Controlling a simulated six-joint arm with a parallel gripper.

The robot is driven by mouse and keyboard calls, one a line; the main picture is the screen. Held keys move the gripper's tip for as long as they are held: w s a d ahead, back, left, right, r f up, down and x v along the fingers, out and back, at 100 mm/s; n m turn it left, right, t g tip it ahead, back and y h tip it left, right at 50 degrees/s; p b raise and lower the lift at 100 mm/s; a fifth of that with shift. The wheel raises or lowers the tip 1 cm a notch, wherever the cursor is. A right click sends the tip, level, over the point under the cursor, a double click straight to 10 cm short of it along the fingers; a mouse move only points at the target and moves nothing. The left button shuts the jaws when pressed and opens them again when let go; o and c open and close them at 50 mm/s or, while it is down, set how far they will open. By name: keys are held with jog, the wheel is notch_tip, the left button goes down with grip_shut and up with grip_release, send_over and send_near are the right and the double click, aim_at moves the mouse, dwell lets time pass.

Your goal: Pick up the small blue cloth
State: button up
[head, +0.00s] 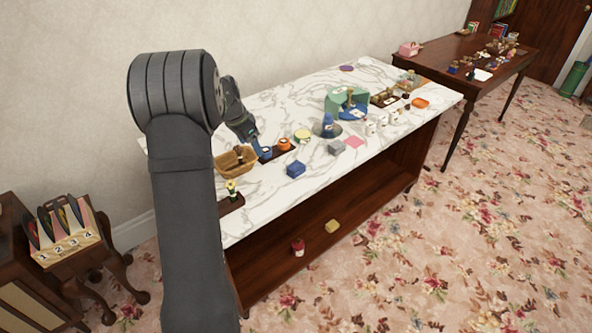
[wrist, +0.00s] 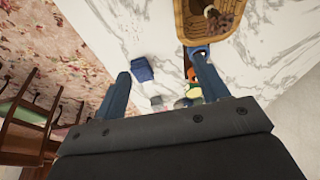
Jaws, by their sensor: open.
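The small blue cloth (head: 295,169) looks like a folded, blocky bundle on the white marble tabletop, near its front edge. It also shows in the wrist view (wrist: 142,70), just right of the left finger's tip and apart from it. My gripper (head: 252,137) is open and empty, above the table to the left of the cloth and farther back. In the wrist view, my gripper's two blue fingers (wrist: 164,78) are spread wide with nothing held. Most of the gripper is small and partly hidden behind my arm in the head view.
A wicker basket (head: 236,160) stands left of the cloth. A dark tray (head: 276,152) with blue and orange cups lies behind the cloth. A grey block (head: 337,147) and a pink square (head: 354,142) lie to its right. Bare marble surrounds the cloth.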

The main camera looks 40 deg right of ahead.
jog(key=s+d+r+h, duration=0.1)
jog(key=s+d+r, duration=0.1)
jog(key=s+d, duration=0.45)
send_near(296, 165)
jog(key=x, duration=1)
jog(key=shift+s, duration=0.1)
jog(key=shift+n, duration=0.3)
jog(key=shift+c, duration=0.5)
jog(key=c, duration=0.9)
